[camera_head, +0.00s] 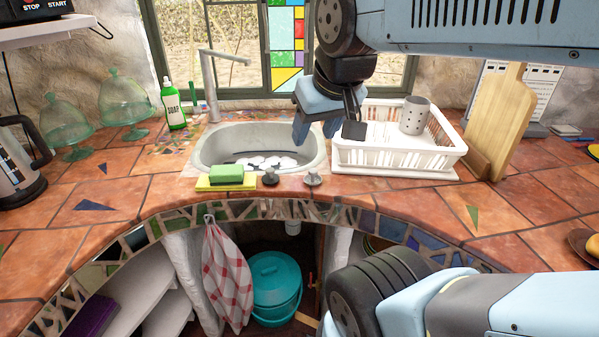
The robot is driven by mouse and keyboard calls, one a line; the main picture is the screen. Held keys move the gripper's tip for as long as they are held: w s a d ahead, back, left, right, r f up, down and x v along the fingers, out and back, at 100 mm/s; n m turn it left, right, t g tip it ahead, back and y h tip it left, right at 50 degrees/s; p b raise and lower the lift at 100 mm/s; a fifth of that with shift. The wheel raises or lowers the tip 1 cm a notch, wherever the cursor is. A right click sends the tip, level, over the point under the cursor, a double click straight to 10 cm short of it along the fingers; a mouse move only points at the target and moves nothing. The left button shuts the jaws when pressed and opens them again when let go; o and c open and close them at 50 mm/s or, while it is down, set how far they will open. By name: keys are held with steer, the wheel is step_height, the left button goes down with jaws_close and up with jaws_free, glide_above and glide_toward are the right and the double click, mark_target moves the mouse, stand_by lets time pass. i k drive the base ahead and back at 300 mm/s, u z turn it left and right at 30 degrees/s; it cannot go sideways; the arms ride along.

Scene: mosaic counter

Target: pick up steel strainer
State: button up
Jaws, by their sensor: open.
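A grey perforated metal cup (415,115), the only thing I see that looks like a steel strainer, stands upright toward the back right of the white dish rack (395,158). My gripper (328,132) points down, open, with nothing seen between its fingers. In the picture it is left of the cup, over the sink's right edge and the rack's left end, and apart from the cup. Its height above them is hard to tell. My arm passes above the cup without covering it.
The sink (208,150) has a tall faucet (210,85) and pale items inside. A green sponge (226,174) and two small metal knobs line its front. A wooden board (500,115) stands close to the rack's right. A soap bottle (173,106) and glass domes are left.

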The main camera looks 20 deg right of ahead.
mark_target(312, 178)
steer(key=u, duration=0.05)
steer(key=k, duration=1.3)
steer(key=z, duration=0.3)
steer(key=i, duration=1)
steer(key=u, duration=0.1)
